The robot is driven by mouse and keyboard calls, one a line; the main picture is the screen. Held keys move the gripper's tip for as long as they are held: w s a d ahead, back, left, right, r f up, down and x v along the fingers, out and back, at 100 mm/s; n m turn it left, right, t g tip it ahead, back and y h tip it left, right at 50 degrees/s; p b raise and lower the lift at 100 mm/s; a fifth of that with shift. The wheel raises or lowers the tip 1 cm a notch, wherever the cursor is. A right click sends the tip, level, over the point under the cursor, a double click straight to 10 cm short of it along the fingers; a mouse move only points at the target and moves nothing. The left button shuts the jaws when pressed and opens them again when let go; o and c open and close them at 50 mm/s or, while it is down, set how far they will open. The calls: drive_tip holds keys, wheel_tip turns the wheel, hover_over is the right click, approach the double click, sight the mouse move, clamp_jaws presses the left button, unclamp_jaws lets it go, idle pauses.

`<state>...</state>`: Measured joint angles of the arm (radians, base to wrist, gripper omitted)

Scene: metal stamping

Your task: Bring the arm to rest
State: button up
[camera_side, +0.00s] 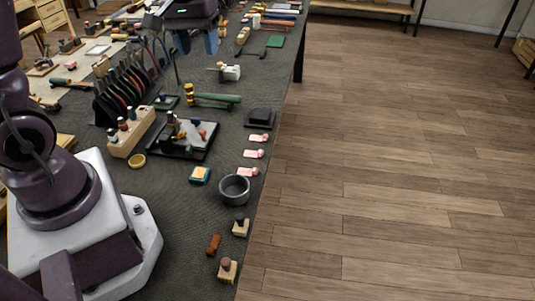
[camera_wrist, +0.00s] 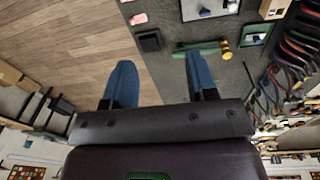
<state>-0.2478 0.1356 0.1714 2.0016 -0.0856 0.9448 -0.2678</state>
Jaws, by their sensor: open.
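My gripper (camera_side: 197,40) shows at the top of the side view, above the far part of the grey-topped workbench (camera_side: 190,235). Its two blue fingers point down and stand apart with nothing between them. In the wrist view my gripper (camera_wrist: 160,76) also shows its blue fingers wide apart. The space between them takes in the bench edge, with wood floor to the left and bench top to the right. My fingers appear clear of the bench items, though the exact height cannot be told.
A green-handled hammer (camera_side: 215,98) lies mid-bench, near a rack of pliers (camera_side: 122,95) and a black tray (camera_side: 170,150). A grey round bowl (camera_side: 235,190) and several pink-tagged pieces (camera_side: 254,153) line the right edge. The wood floor (camera_side: 400,160) to the right is clear.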

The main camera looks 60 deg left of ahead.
drive_tip(key=s+d+r+m+t, duration=0.2)
drive_tip(key=s+d+r+m, duration=0.1)
drive_tip(key=s+d, duration=0.3)
drive_tip(key=s+d+r+m+t, duration=0.2)
drive_tip(key=s+d+r+m, duration=0.2)
drive_tip(key=s+d+m, duration=0.1)
drive_tip(key=shift+s+d+r+t, duration=0.25)
drive_tip(key=shift+s+d+t, duration=0.15)
drive_tip(key=shift+s+d, duration=0.5)
